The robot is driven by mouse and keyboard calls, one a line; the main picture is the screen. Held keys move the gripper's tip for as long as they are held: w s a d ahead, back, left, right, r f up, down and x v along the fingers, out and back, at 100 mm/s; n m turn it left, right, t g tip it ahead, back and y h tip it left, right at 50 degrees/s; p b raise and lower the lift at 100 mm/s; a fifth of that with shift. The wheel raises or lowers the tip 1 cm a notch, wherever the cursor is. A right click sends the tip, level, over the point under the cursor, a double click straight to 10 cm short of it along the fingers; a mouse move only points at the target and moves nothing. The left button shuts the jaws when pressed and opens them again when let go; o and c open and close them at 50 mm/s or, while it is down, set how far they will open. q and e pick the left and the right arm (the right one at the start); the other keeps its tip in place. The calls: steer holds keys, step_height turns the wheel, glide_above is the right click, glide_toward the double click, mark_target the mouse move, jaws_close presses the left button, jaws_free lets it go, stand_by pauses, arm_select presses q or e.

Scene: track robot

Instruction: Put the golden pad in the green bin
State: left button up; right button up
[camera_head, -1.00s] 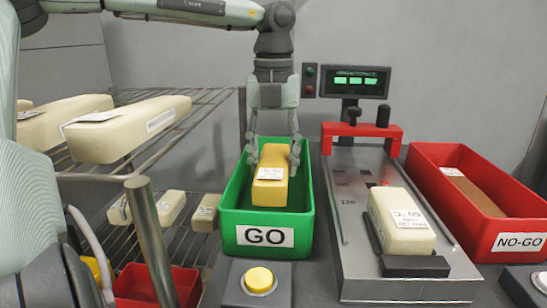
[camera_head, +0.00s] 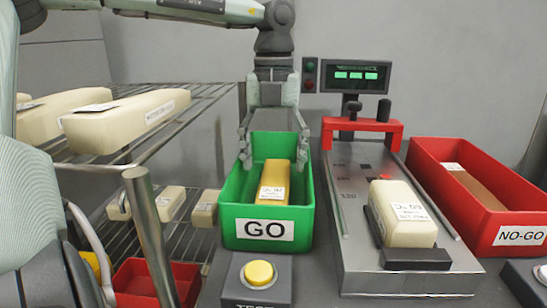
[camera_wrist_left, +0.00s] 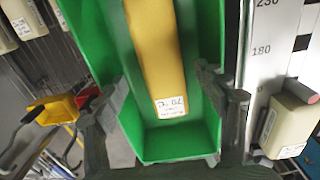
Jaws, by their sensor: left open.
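The golden pad (camera_head: 276,180) with a white label lies inside the green bin (camera_head: 265,213) marked GO. In the left wrist view the pad (camera_wrist_left: 158,55) also shows within the walls of the green bin (camera_wrist_left: 160,147). My left gripper (camera_head: 273,157) is open above the bin, its fingers spread wide on both sides of the pad and apart from it. The lower part of the pad is hidden by the bin's front wall in the head view. My right gripper is not seen.
A measuring stand (camera_head: 385,268) holding a cream block (camera_head: 402,212) is right of the bin. A red NO-GO bin (camera_head: 478,195) with a brown block stands farther right. A wire rack with cream blocks (camera_head: 127,118) is at left. A yellow button (camera_head: 259,273) is in front.

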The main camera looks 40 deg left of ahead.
arm_select(q)
steer(key=shift+r, duration=0.1)
step_height(320, 180, up, 12)
stand_by(0.5)
stand_by(0.5)
